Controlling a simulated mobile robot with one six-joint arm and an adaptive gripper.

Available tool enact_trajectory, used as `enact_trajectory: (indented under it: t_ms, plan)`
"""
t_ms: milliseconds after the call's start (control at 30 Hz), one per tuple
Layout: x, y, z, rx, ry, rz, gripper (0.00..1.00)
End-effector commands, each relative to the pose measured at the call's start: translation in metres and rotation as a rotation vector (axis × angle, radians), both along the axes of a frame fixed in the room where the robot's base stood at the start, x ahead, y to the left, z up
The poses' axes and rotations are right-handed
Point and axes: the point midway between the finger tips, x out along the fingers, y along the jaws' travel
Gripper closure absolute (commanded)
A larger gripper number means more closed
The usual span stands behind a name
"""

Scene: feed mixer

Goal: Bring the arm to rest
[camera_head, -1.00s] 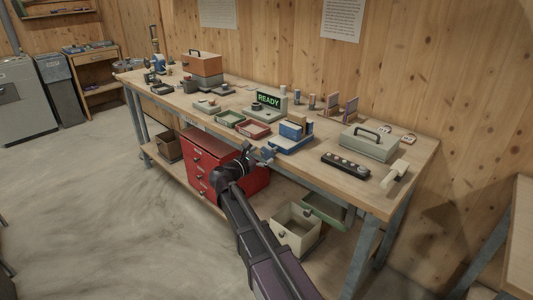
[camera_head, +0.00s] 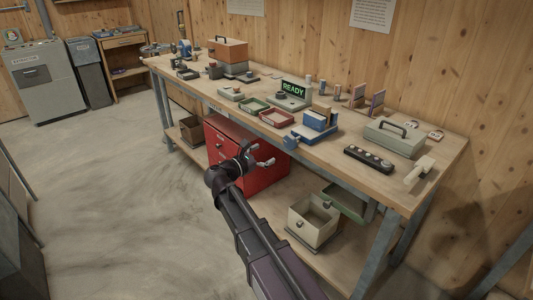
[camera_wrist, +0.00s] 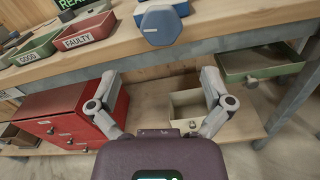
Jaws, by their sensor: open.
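My gripper (camera_head: 262,156) is open and empty. In the head view it is in front of the red drawer cabinet (camera_head: 223,142), outside the front edge of the workbench (camera_head: 390,180). My arm reaches up to it from the bottom of the picture. In the wrist view my gripper (camera_wrist: 160,92) shows its two fingers spread wide, with nothing between them. Beyond them are the bench's front edge (camera_wrist: 215,38) and the lower shelf (camera_wrist: 150,105). A blue object (camera_wrist: 161,25) sticks out at the bench edge, apart from the fingers.
The bench top holds a green READY display (camera_head: 293,88), a green tray (camera_head: 253,105), a red tray (camera_head: 277,118), a blue device (camera_head: 313,127) and a grey case (camera_head: 395,138). Below are an open cream bin (camera_head: 313,220) and a green bin (camera_head: 346,202). Floor (camera_head: 110,200) at left is clear.

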Motion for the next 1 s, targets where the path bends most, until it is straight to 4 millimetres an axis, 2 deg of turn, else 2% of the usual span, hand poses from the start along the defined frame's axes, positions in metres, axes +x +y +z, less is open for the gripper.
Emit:
enact_trajectory:
  t_ms: [267, 467, 667, 800, 1000]
  plan:
    - [-0.001, -0.003, -0.002, 0.014, -0.002, -0.004, 0.0]
    - [-0.012, -0.025, -0.018, 0.141, -0.031, -0.047, 0.0]
    - [-0.036, -0.066, -0.054, 0.414, -0.104, -0.161, 0.0]
    - [-0.06, -0.092, -0.084, 0.642, -0.176, -0.283, 0.0]
    - [-0.098, -0.116, -0.122, 0.946, -0.288, -0.498, 0.0]
